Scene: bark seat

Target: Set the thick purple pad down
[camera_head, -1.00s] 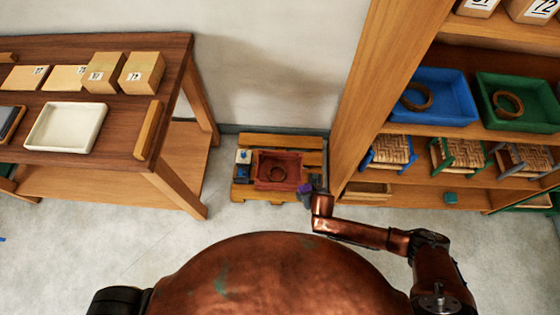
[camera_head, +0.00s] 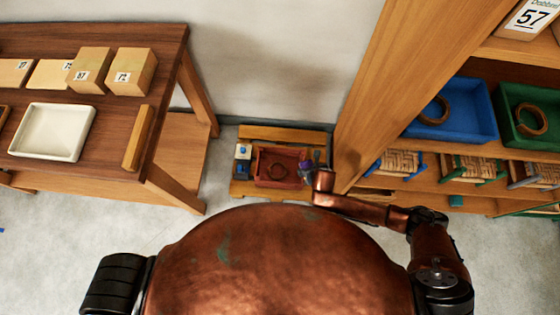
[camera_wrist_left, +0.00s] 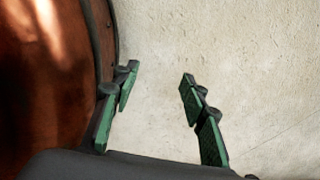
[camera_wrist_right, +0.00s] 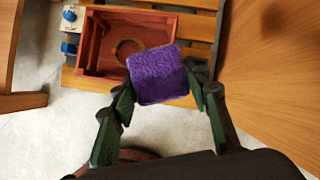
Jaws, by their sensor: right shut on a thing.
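In the right wrist view a thick purple pad (camera_wrist_right: 158,75) sits between the fingertips of my right gripper (camera_wrist_right: 158,88), which is shut on it. The pad is held above the near right part of a red tray (camera_wrist_right: 90,45) on a wooden pallet (camera_wrist_right: 195,28). In the head view my right gripper (camera_head: 308,172) is at the right side of the red tray (camera_head: 262,180); the pad is mostly hidden there. My left gripper (camera_wrist_left: 155,95) is open and empty over bare floor in the left wrist view, and is out of the head view.
A brown ring (camera_head: 277,171) lies in the red tray. A small box with blue knobs (camera_head: 243,155) stands left of it on the pallet (camera_head: 285,133). A wooden shelf (camera_head: 375,95) rises close on the right. A workbench (camera_head: 120,135) with a white tray (camera_head: 52,131) stands left.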

